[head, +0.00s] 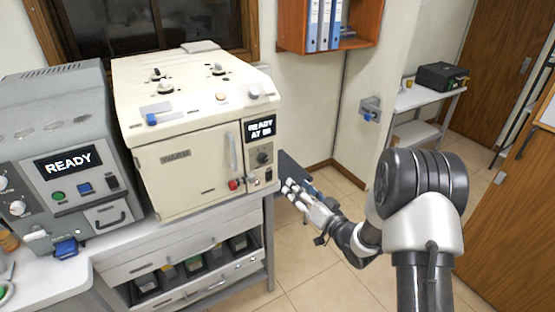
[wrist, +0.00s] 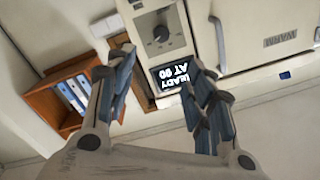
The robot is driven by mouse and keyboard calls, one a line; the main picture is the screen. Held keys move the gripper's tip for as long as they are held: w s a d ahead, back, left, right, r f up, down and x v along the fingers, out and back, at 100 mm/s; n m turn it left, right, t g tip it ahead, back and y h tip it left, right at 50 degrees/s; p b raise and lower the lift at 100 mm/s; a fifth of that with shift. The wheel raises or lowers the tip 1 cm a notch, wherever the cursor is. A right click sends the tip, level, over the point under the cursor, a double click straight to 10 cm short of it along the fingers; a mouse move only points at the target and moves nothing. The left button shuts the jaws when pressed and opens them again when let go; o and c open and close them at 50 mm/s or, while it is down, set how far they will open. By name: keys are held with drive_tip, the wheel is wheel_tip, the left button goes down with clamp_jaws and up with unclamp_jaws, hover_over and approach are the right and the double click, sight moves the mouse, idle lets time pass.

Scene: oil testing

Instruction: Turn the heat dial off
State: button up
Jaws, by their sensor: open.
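The heat dial is a dark round knob (head: 264,157) on the right side of the cream oven's (head: 190,165) front, just below a display reading "READY AT 90" (head: 261,129). In the wrist view the dial (wrist: 160,34) shows upside down, beyond and between my fingertips, with the display (wrist: 173,75) nearer. My gripper (head: 290,189) is at the right of the oven's front, lower than the dial in the head view. In the wrist view my gripper (wrist: 158,75) is open, with nothing between its fingers. It appears apart from the dial.
A grey machine reading "READY" (head: 68,164) stands at left. Open floor (head: 320,275) lies to the right.

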sight(265, 159)
drive_tip(key=b+x, duration=0.3)
drive_tip(key=x, duration=1.4)
drive_tip(key=shift+a, duration=0.25)
drive_tip(key=shift+c, duration=0.3)
drive_tip(key=c, duration=1)
